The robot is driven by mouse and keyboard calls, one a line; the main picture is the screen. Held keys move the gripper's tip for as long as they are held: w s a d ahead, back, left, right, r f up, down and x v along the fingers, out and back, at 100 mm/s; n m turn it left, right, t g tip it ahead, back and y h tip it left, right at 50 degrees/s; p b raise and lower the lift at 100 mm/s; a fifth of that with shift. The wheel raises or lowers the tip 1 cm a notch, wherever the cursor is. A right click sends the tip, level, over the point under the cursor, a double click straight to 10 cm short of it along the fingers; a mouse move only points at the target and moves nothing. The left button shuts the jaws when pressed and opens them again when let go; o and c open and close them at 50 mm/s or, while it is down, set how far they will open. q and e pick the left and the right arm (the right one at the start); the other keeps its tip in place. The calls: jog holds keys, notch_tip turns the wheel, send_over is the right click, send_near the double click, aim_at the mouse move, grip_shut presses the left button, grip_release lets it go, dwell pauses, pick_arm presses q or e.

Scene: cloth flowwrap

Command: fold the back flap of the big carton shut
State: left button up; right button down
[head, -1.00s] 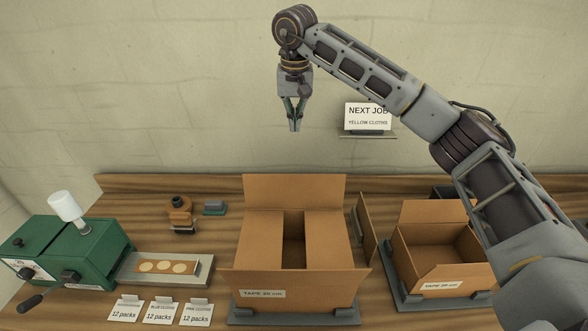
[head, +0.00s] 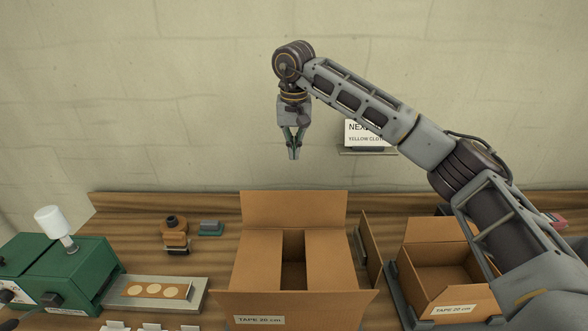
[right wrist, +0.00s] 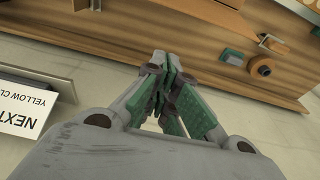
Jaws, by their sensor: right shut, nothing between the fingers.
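The big carton (head: 232,305) stands in the middle of the table, with a tape label on its front. Its back flap (head: 294,210) stands upright, leaning slightly back. Its left flap (head: 257,258) and right flap (head: 330,258) are folded inward, with a dark gap between them. My right gripper (head: 294,156) points down above the back flap in the head view, apart from it. Its fingers are shut and empty; they also show closed together in the right wrist view (right wrist: 163,85). My left gripper is not in view.
A smaller open carton (head: 440,285) stands at right, partly behind my right arm. A brown upright panel (head: 368,245) stands between the cartons. A green machine (head: 60,270), a metal tray (head: 195,300) and a tape dispenser (head: 174,232) are at left. A sign (head: 362,132) is on the wall.

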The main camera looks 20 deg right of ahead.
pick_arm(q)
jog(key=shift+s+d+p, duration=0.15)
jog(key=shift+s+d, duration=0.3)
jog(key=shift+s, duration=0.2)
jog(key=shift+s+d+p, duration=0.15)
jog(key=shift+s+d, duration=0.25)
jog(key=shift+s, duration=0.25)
pick_arm(e)
notch_tip(320, 180, down, 9)
jog(key=s, duration=0.2)
jog(key=shift+s+a, duration=0.15)
jog(key=shift+a, duration=0.15)
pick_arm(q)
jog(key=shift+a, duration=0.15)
